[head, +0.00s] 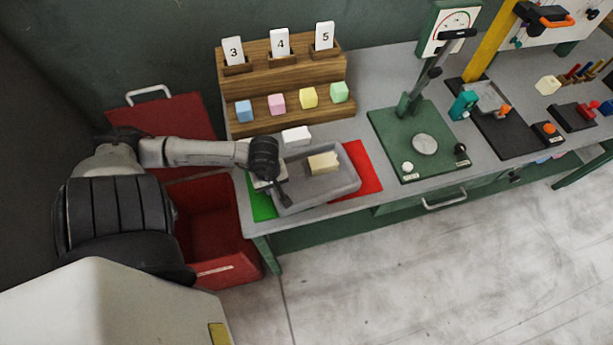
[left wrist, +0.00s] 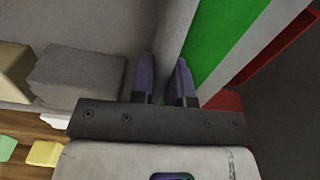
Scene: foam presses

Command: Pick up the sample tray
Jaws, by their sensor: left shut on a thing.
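The sample tray (head: 348,189) is a shallow grey tray on the bench, lying over a green patch (head: 261,203) and a red patch (head: 363,165). A cream foam block (head: 323,162) lies in it. My left gripper (head: 283,197) is at the tray's left end, shut on its wall. In the left wrist view the fingers (left wrist: 165,78) stand on either side of the grey tray wall (left wrist: 174,32). A grey block (left wrist: 76,80) and a tan block (left wrist: 12,72) show inside the tray there. My right gripper is not in view.
A white block (head: 296,136) lies behind the tray. A wooden rack (head: 284,85) with numbered cards and coloured blocks stands further back. A green press (head: 415,140) stands to the right. A red bin (head: 215,235) is on the floor left of the bench.

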